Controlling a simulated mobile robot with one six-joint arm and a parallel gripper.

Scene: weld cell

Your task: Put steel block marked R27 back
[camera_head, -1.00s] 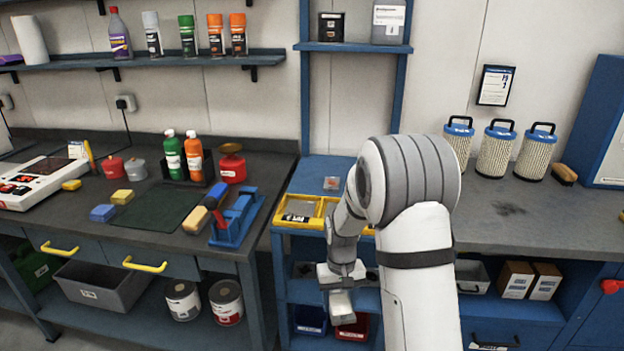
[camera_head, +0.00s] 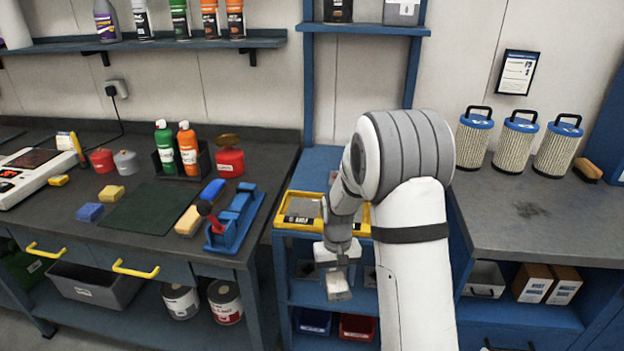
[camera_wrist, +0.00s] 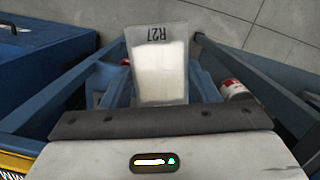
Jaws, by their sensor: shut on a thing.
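The steel block marked R27 (camera_wrist: 161,70) is pale grey, and its label reads upside down in the wrist view. My gripper (camera_head: 337,268) is shut on it, and the block sticks out past the jaws. In the head view the block (camera_head: 338,288) hangs below my gripper, in front of the blue shelf cart (camera_head: 283,262). A yellow tray (camera_head: 288,222) with dark labels lies on top of the cart, above and behind the block. My arm hides part of the tray and cart.
The left bench carries a blue fixture (camera_head: 236,218), a green mat (camera_head: 150,207) and bottles. Red (camera_head: 357,327) and blue (camera_head: 313,320) bins stand on the cart's lower shelf. Filters (camera_head: 514,143) stand on the right bench, whose front is clear.

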